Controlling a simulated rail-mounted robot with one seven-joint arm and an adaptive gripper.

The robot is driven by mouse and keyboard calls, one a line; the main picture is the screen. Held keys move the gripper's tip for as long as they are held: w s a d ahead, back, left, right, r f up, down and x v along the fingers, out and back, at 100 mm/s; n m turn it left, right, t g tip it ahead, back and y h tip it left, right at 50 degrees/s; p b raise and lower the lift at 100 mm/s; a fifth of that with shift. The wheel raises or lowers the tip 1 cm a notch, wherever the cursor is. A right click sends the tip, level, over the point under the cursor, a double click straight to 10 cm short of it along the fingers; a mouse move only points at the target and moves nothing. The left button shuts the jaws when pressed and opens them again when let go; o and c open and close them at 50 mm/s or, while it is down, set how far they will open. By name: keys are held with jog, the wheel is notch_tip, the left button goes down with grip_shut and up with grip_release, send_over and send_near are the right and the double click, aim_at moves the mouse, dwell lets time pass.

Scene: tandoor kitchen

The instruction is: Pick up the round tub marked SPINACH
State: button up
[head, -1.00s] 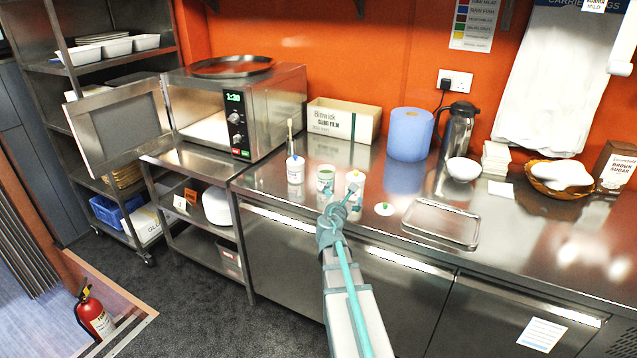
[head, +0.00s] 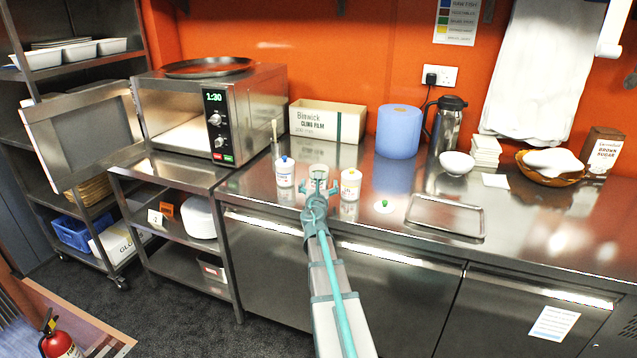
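Three small white tubs stand in a row on the steel counter: a left tub with a blue mark (head: 284,174), a middle tub (head: 318,170) and a right tub (head: 350,184). The middle one showed a green band earlier; its lower part is now hidden by my gripper, and I cannot read SPINACH on any tub. My gripper (head: 319,187) is teal, its fingers spread apart, reaching in from the front at the middle tub. I cannot tell whether the fingers are around it or just in front of it, or touching it.
A small white disc with a green knob (head: 384,206) and a metal tray (head: 445,217) lie to the right. Behind stand a cling film box (head: 315,122), a blue roll (head: 398,132) and a steel flask (head: 447,125). A microwave (head: 245,115) with its door open stands left.

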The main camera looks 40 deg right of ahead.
jog(key=p+x, duration=0.1)
jog(key=x, duration=0.4)
jog(key=shift+w+r, duration=0.15)
jog(key=shift+w, duration=0.3)
jog(key=c, duration=1.5)
